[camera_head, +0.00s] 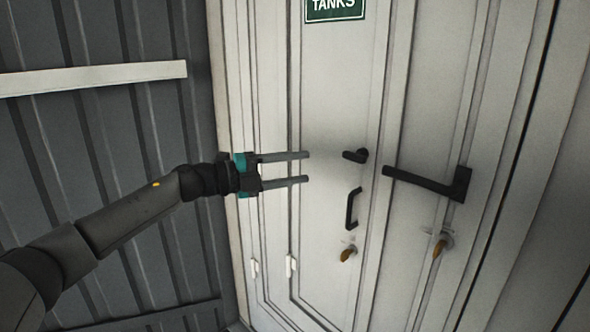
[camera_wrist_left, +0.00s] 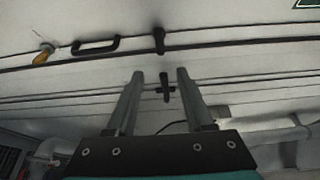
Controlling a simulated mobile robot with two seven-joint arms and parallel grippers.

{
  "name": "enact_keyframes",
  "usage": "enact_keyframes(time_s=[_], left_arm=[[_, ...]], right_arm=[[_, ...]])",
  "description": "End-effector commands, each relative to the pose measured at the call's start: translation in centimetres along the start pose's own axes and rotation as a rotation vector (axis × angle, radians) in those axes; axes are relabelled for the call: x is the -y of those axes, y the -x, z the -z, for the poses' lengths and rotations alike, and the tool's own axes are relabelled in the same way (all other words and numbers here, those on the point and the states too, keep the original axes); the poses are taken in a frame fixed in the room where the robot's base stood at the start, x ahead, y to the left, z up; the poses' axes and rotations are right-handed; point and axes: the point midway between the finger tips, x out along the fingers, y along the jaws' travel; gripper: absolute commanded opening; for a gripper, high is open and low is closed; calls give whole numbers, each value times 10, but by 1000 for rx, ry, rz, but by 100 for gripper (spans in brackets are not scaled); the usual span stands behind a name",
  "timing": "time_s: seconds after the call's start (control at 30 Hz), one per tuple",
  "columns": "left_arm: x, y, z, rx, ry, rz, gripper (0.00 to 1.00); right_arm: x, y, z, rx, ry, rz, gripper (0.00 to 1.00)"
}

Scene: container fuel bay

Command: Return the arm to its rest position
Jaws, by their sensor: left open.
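My left arm (camera_head: 130,215) reaches in from the left in the head view. My left gripper (camera_head: 305,167) is open and empty, its two fingers apart in front of the white door (camera_head: 325,110). The fingertips lie to the left of a small black lever handle (camera_head: 355,156) in the head view. In the left wrist view the open fingers (camera_wrist_left: 160,75) point toward the door, with a black handle (camera_wrist_left: 158,40) beyond them. I cannot tell the exact gap to the door. My right gripper is in neither view.
A black pull handle (camera_head: 352,208) and a lock with an orange-brown key (camera_head: 348,253) are on the door. To the right are a long black lever (camera_head: 425,184) and another key (camera_head: 439,246). A green TANKS sign (camera_head: 335,8) is above. A corrugated grey wall (camera_head: 100,130) stands left.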

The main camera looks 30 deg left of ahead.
Motion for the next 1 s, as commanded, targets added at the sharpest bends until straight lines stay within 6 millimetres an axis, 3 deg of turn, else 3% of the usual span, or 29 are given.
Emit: enact_keyframes(time_s=[0.33,0.47,0.57,0.73,0.87,1.0], left_arm=[[-3,-1,-1,4,7,1,52],[-37,-6,-9,52,91,15,52],[-94,-10,-22,139,223,29,52],[-218,0,-34,339,481,19,52],[-310,18,-27,488,652,-19,52],[-405,45,-4,641,818,-80,52]], right_arm=[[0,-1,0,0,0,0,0],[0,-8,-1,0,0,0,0],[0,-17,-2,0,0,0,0],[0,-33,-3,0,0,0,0],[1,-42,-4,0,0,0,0],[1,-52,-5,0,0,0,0]])
